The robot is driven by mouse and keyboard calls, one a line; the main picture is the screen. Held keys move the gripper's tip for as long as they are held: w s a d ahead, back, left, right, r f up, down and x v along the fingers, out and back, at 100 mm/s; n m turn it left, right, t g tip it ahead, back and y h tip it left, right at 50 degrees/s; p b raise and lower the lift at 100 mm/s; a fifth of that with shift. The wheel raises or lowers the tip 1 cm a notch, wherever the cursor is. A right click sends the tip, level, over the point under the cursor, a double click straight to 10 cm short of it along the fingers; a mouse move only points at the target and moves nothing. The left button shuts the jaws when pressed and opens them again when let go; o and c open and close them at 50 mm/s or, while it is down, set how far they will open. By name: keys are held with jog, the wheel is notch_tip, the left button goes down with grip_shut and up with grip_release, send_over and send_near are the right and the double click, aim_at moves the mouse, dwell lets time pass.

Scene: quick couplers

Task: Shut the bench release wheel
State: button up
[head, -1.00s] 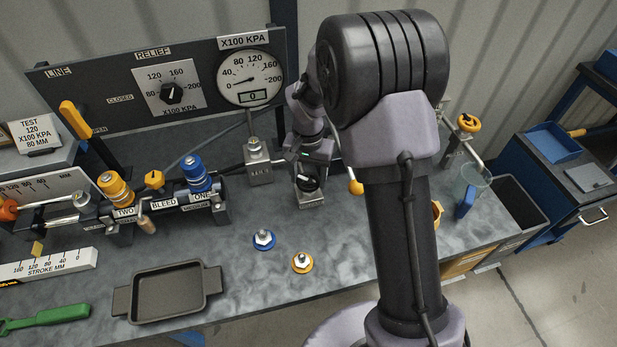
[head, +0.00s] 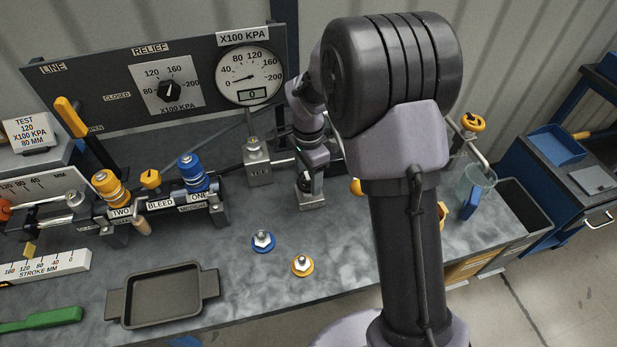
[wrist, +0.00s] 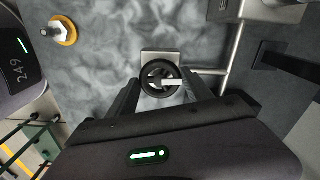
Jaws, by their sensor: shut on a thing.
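The bench release wheel is a small black spoked handwheel (wrist: 160,79) on a grey metal block (wrist: 160,53), which also shows on the bench in the head view (head: 312,202). In the wrist view the wheel lies between the two dark fingers of my gripper (wrist: 162,92). My gripper (head: 307,184) points down over the block and is shut on the wheel. In the head view the gripper hides most of the wheel. A pale pointer or tag (wrist: 170,82) shows across the wheel's right side.
A second metal block (head: 258,168) stands just left, with a pipe (wrist: 210,71) beside the wheel. A blue fitting (head: 263,241) and a yellow fitting (head: 302,265) stand in front. A black tray (head: 163,295) lies front left. The gauge (head: 248,75) panel rises behind.

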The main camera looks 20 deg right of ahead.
aim_at(308, 180)
jog(key=shift+m, duration=0.5)
jog(key=o, duration=1.4)
notch_tip(308, 180, up, 17)
jog(key=p, duration=0.5)
jog(key=shift+r+p, duration=0.2)
jog(key=shift+p, duration=0.2)
